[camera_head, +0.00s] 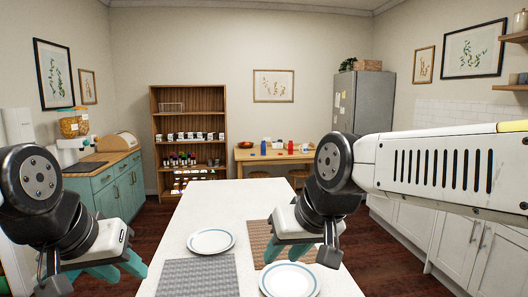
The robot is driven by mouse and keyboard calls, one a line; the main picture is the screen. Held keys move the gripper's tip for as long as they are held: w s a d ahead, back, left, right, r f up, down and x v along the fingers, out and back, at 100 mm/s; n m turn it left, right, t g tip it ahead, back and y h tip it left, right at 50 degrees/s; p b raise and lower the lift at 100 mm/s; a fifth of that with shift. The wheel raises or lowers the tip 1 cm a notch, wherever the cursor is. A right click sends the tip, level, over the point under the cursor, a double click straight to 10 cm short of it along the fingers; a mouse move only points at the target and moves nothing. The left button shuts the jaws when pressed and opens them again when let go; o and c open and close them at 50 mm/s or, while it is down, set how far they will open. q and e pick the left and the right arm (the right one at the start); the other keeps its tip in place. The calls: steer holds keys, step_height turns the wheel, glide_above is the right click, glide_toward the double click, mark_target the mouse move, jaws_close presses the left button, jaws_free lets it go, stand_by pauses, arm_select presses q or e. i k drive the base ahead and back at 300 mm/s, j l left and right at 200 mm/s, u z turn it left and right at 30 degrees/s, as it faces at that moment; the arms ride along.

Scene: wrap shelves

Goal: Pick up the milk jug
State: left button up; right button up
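I cannot make out a milk jug anywhere in the head view; small items on the far shelf and back table are too small to tell apart. My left gripper (103,270) hangs at the lower left with teal fingers pointing down, left of the white table. My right gripper (285,252) hangs over the table's right half with teal fingers, above a brown woven mat (262,236). Nothing shows held in either gripper. The gripper bodies hide part of the fingers, so their opening is unclear.
The white table (228,195) ahead holds two plates (211,241) (289,281) and a grey mat (197,277); its far half is clear. A wooden shelf (188,100), a back table (244,153), a grey fridge (372,102) and teal cabinets (107,202) stand farther off.

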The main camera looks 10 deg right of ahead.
mark_target(305, 146)
steer(key=z, duration=1.15)
steer(key=l+z, duration=0.35)
steer(key=i+l+z, duration=0.15)
steer(key=l+z, duration=0.2)
steer(key=l, duration=0.2)
steer(key=i+l+z, duration=0.15)
steer(key=l+z, duration=0.2)
steer(key=i+l+z, duration=0.1)
steer(key=i+l, duration=0.7)
steer(key=i, duration=0.2)
steer(key=i+u, duration=0.45)
steer(key=i+l+u, duration=0.1)
steer(key=i+u, duration=0.35)
steer(key=i+j+u, duration=0.25)
steer(key=i+u, duration=0.55)
steer(key=i, duration=0.2)
steer(key=i+l+u, duration=0.1)
steer(key=i+u, duration=0.3)
steer(key=i+z, duration=0.1)
steer(key=i, duration=2.1)
steer(key=i+u, duration=0.15)
steer(key=i, duration=1.9)
